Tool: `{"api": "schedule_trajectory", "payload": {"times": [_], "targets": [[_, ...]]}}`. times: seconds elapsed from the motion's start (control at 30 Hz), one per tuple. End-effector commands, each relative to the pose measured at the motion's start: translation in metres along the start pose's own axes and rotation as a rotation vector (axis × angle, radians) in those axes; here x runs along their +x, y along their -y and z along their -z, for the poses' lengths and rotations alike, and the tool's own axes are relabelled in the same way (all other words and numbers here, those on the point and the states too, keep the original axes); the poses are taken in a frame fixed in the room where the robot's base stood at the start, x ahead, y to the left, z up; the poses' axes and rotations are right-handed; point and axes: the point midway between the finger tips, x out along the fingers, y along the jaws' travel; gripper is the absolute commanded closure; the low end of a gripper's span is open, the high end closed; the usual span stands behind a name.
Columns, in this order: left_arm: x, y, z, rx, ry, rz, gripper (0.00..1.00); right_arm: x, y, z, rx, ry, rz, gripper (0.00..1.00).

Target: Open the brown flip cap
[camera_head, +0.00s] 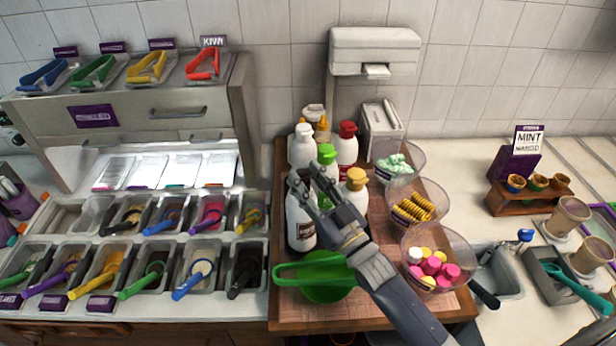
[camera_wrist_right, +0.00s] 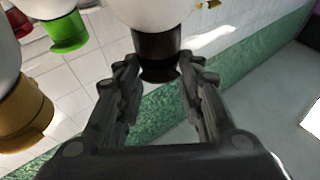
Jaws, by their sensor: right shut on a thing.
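The dark brown flip cap (camera_wrist_right: 155,48) sits on a white bottle (camera_wrist_right: 158,10) between my right gripper's fingers in the right wrist view. In the head view the white bottle (camera_head: 301,226) stands on the wooden board, its cap mostly hidden by the gripper. My right gripper (camera_head: 306,178) reaches in from the lower right and is shut on the cap; its fingers also show in the wrist view (camera_wrist_right: 160,88). I cannot tell whether the cap's lid is lifted. My left gripper is not in view.
Close by stand bottles with green (camera_head: 326,152), red (camera_head: 347,130) and tan-yellow (camera_head: 356,177) caps. Clear topping bowls (camera_head: 440,240) line the board's right side. Topping bins (camera_head: 200,268) fill the left.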

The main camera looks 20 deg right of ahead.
Motion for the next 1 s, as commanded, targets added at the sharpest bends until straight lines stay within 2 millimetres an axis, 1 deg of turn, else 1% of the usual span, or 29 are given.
{"api": "schedule_trajectory", "payload": {"times": [0.03,0.2,0.3,0.4,0.53,1.0], "targets": [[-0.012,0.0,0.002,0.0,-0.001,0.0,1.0,0.003,0.0,0.007,-0.001,0.023,0.002,0.89],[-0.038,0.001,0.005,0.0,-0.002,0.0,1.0,0.008,0.0,0.013,-0.002,0.132,0.002,0.89],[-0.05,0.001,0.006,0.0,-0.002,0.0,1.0,0.012,0.0,0.016,-0.004,0.214,0.003,0.89],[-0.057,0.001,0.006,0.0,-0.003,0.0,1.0,0.017,0.0,0.017,-0.004,0.303,0.003,0.89],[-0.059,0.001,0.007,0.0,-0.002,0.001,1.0,0.022,0.0,0.018,-0.005,0.42,0.003,0.89],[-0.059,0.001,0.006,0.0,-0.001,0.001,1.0,0.048,0.0,0.02,-0.004,0.848,0.002,0.89]]}}
